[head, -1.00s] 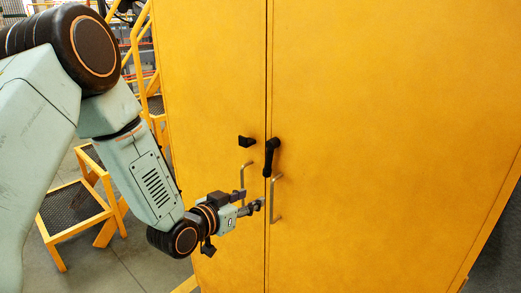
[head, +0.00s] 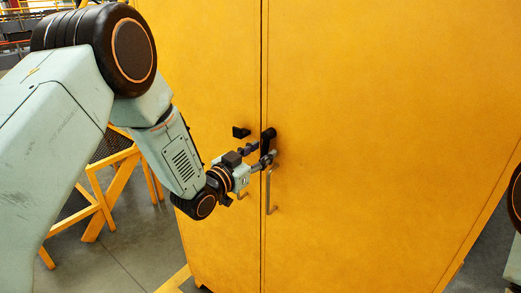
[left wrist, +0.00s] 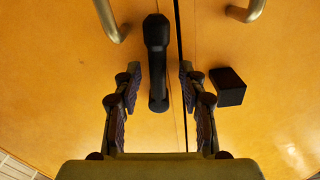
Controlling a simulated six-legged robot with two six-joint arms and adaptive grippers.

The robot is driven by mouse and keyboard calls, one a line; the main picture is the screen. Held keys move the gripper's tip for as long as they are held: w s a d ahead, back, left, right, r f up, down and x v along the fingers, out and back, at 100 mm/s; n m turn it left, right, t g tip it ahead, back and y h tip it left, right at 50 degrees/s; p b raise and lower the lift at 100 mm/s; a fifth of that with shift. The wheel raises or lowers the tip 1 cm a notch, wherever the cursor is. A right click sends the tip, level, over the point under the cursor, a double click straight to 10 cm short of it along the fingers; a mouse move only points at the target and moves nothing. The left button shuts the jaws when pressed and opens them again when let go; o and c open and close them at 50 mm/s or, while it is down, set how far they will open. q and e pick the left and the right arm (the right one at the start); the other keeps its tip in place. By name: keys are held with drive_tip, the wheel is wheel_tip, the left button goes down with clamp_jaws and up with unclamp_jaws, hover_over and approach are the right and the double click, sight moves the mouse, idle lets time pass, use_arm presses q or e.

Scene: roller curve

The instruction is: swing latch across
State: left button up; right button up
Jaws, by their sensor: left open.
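The black latch (head: 268,140) is a lever on the yellow cabinet's right door, close to the door seam, and it hangs down. In the left wrist view the latch (left wrist: 156,60) lies between the two spread fingers of my left gripper (left wrist: 160,72), with a gap on each side. In the head view my left gripper (head: 262,152) is open at the latch's lower part and partly covers it. A small black block (head: 241,132) sits on the left door beside the latch; it also shows in the left wrist view (left wrist: 228,87).
The cabinet (head: 380,130) has two closed doors. A metal pull handle (head: 268,192) stands out below the latch, and the other door's handle (left wrist: 247,10) is beside it. Yellow steps (head: 108,170) stand at the left. Part of my right arm shows at the right edge.

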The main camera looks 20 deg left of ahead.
use_arm(q)
drive_tip(key=shift+w+d, duration=0.3)
drive_tip(key=shift+d+r, duration=0.15)
drive_tip(key=shift+d, duration=0.1)
drive_tip(key=shift+s+a, duration=0.1)
drive_tip(key=shift+a, duration=0.3)
drive_tip(key=shift+c, duration=0.8)
drive_tip(key=shift+w+d, duration=0.2)
drive_tip(key=shift+w, duration=0.05)
drive_tip(key=c, duration=0.5)
drive_tip(key=shift+s, duration=0.1)
clamp_jaws()
drive_tip(key=shift+a, duration=0.15)
